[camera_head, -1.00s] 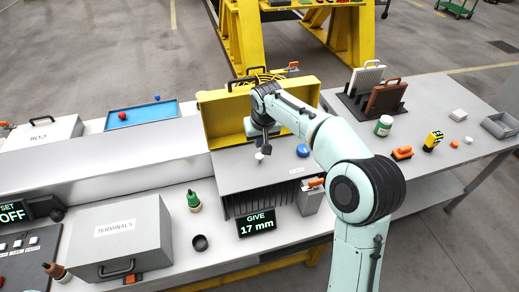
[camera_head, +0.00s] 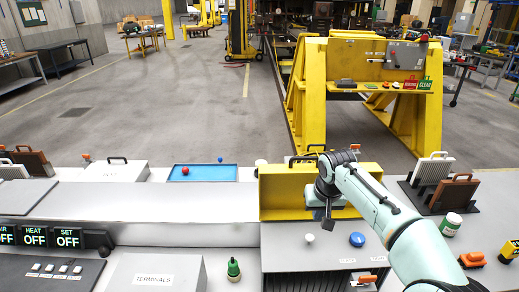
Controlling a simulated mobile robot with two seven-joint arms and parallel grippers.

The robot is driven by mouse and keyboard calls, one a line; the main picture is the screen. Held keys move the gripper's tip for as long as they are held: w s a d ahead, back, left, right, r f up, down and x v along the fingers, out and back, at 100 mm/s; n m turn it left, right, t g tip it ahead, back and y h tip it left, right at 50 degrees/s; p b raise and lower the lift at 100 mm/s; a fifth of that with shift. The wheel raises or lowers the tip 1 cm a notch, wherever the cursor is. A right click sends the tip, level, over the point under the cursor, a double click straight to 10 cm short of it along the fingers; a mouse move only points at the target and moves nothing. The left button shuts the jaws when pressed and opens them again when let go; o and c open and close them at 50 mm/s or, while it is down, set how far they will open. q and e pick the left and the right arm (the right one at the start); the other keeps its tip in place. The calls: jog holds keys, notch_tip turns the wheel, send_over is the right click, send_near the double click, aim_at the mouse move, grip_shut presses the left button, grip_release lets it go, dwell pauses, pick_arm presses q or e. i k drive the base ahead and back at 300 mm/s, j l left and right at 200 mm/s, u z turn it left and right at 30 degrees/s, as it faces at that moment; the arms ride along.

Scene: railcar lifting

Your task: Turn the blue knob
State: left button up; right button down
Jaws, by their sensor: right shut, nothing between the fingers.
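The blue knob (camera_head: 357,239) is a round knob on top of the grey cabinet (camera_head: 285,262), in front of the yellow box. A small white knob (camera_head: 310,238) is to its left on the same top. My right gripper (camera_head: 328,224) points down, shut and empty, in the picture between the two knobs and a little beyond them. It appears apart from the blue knob; its exact height above the top cannot be told. My left gripper is not in view.
The open yellow box (camera_head: 283,196) stands just behind my right gripper. A green-and-white jar (camera_head: 451,224) and orange items stand on the right. A blue tray (camera_head: 203,173), a terminals box (camera_head: 155,272) and a green bottle (camera_head: 233,268) are on the left.

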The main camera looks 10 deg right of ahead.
aim_at(358, 239)
jog(key=k, duration=1)
